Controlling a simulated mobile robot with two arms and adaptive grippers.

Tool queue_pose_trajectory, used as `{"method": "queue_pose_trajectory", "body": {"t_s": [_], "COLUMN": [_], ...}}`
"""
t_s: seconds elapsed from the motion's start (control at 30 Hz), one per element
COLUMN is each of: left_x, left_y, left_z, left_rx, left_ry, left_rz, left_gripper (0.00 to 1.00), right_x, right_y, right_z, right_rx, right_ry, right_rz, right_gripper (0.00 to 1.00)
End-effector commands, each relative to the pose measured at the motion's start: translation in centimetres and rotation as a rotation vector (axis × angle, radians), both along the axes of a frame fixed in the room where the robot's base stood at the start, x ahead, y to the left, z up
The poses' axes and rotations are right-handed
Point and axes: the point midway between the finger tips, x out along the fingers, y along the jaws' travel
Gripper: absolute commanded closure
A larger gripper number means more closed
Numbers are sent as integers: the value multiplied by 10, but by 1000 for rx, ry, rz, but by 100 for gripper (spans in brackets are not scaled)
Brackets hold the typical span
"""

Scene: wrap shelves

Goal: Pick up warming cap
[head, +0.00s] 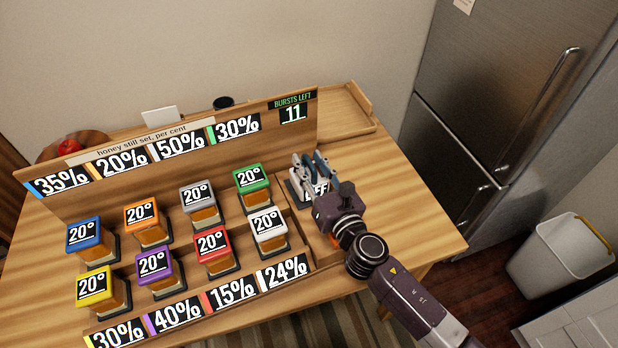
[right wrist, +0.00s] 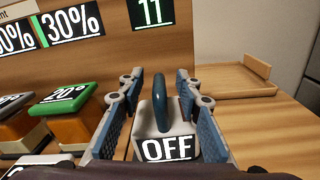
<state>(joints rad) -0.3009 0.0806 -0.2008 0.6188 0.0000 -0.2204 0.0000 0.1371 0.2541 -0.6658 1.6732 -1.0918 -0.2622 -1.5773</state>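The warming cap (right wrist: 168,148) is a pale block with a black label reading OFF and an upright dark blue handle. In the right wrist view it stands between the fingers of my right gripper (right wrist: 163,88). The fingers are open, one on each side of the handle, with a gap visible on both sides. In the head view the right gripper (head: 311,166) reaches over the cap (head: 316,189) at the right end of the jar rack, hiding much of it. My left gripper does not show.
The wooden rack (head: 190,236) holds several honey jars with coloured lids reading 20°. Its back board (head: 75,205) carries percent labels and a BURSTS LEFT 11 display (head: 293,113). A wooden tray (head: 367,103) lies at the back right. The table's right side is bare.

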Motion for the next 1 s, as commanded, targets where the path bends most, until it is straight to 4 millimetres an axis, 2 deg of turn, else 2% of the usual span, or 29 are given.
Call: {"method": "queue_pose_trajectory", "body": {"t_s": [0.17, 0.47, 0.5, 1.0], "left_x": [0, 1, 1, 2], "left_y": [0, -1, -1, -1], "left_z": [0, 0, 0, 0], "left_rx": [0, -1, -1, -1], "left_ry": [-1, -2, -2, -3], "left_rz": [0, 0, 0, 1], "left_gripper": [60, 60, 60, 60], "right_x": [0, 0, 0, 0], "right_y": [0, 0, 0, 0], "right_z": [-1, 0, 0, 1], "right_rx": [1, 1, 1, 2], "right_ry": [1, 1, 1, 0], "right_rz": [0, 0, 0, 0], "right_gripper": [68, 99, 100, 100]}}
